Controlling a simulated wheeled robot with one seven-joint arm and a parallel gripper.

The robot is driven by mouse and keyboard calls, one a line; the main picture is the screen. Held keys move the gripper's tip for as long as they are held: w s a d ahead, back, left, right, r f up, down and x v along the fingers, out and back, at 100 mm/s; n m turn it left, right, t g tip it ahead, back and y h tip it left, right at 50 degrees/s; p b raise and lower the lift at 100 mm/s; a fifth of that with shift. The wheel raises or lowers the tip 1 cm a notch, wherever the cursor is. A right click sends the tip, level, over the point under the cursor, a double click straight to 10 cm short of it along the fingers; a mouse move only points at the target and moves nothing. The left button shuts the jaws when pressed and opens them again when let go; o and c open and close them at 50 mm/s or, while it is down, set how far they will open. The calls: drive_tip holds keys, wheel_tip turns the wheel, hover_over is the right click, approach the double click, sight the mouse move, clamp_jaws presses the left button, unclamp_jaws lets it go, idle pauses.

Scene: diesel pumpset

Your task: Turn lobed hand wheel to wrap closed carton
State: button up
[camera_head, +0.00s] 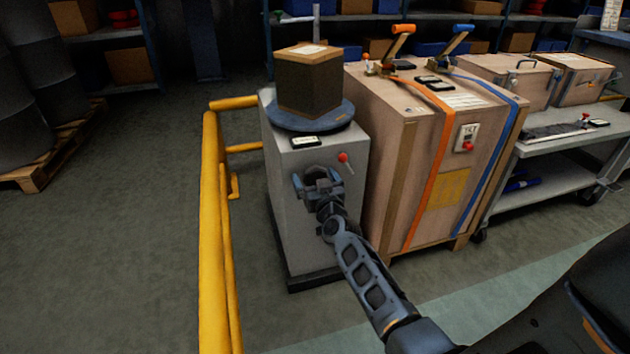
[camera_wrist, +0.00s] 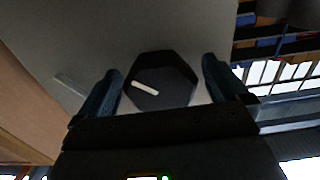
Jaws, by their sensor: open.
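The carton (camera_head: 309,84) sits on a round blue-grey turntable (camera_head: 312,117) on top of a grey cabinet (camera_head: 285,177). A dark lobed hand wheel (camera_wrist: 162,80) with a white pointer mark shows in the wrist view, on the grey cabinet face. In the head view my gripper hides it. My gripper (camera_head: 318,178) is in front of the cabinet's front face. In the wrist view its two fingers (camera_wrist: 163,88) are open, one on each side of the wheel. Gaps show between fingers and wheel; whether they touch cannot be told.
A red-knobbed lever (camera_head: 343,158) sticks out just above my gripper. A large strapped crate (camera_head: 402,157) stands close on the right. A yellow rail (camera_head: 211,230) runs along the left. A grey cart (camera_head: 552,139) stands farther right.

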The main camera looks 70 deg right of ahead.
drive_tip(key=c, duration=1)
drive_tip(key=shift+m, duration=0.4)
drive_tip(key=m, duration=0.5)
drive_tip(key=shift+a+m, duration=0.1)
drive_tip(key=shift+m, duration=0.2)
drive_tip(key=m, duration=0.6)
drive_tip(key=shift+w, duration=0.1)
drive_tip(key=shift+m, duration=0.3)
drive_tip(key=o, duration=1)
